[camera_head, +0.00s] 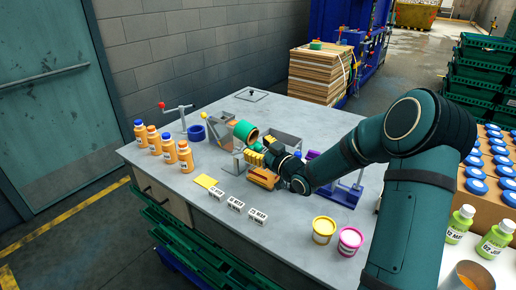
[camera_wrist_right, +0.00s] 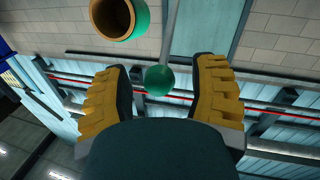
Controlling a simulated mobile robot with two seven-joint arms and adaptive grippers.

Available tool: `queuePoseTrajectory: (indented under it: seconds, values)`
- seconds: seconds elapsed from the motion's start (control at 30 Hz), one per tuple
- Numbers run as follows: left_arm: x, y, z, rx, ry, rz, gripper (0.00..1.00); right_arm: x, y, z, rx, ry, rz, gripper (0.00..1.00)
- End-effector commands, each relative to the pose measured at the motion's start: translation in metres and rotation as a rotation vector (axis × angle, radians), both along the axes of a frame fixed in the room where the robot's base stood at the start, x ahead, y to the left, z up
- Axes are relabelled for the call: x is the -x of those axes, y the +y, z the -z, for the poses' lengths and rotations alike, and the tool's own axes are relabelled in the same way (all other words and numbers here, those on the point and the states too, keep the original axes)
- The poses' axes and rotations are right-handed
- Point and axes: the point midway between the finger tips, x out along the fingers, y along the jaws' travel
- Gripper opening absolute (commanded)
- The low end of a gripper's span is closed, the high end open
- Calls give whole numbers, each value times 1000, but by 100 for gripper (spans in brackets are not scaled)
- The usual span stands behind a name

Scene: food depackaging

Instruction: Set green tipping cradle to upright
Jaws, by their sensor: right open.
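The green tipping cradle (camera_head: 243,129) is a green cup-like cylinder near the middle of the table, tilted, with its mouth towards the right. In the right wrist view its round green rim (camera_wrist_right: 142,17) and brown inside show at the top. A green ball knob (camera_wrist_right: 159,80) on a thin grey rod shows between the fingertips in that view. My right gripper (camera_head: 255,159), with yellow ribbed fingers, is just in front of the cradle. It is open (camera_wrist_right: 160,82), with a gap on both sides of the knob. My left gripper is out of view.
White labels (camera_head: 235,205), a yellow tub (camera_head: 323,229) and pink tub (camera_head: 350,240) line the front.

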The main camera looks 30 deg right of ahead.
Motion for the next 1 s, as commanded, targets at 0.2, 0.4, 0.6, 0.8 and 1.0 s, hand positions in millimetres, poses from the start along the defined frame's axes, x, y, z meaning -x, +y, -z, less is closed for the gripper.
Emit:
queuePoseTrajectory:
  seconds: [0.2,0.4,0.6,0.8,1.0]
  values:
    - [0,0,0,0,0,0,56,-1,0,0,0,0,0,58]
    - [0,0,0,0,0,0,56,-1,0,0,0,0,0,15]
    - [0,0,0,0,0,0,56,-1,0,0,0,0,0,0]
    - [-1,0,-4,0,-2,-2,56,-2,1,-3,6,13,0,0]
    - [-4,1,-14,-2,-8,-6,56,-6,3,-11,25,56,-2,0]
